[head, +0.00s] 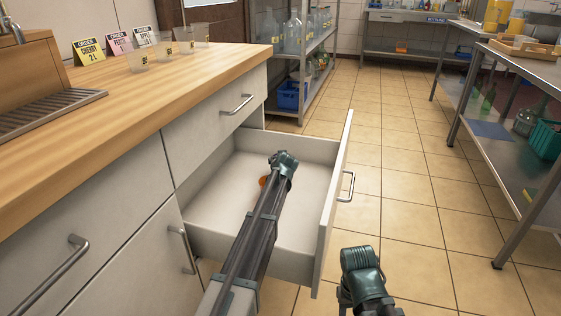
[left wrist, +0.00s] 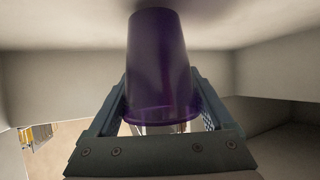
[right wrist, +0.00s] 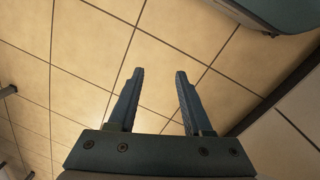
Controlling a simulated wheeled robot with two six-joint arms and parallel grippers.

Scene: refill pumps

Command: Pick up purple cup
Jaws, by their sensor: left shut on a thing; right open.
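The purple cup (left wrist: 160,60) fills the middle of the left wrist view. Its wider rim is near my palm and its narrower end points away. My left gripper (left wrist: 160,98) is shut on it, with one finger on each side. In the head view my left gripper (head: 284,162) reaches into the open drawer (head: 216,190), and the cup is hidden there behind the gripper and arm. My right gripper (right wrist: 158,75) is open and empty above the tiled floor; in the head view it is outside the drawer (head: 362,268).
A small orange object (head: 262,181) lies in the drawer beside my left arm. The wooden counter (head: 150,95) above holds several clear cups (head: 163,50) and label cards (head: 90,50). A metal table (head: 525,60) stands at the right. The tiled floor between is clear.

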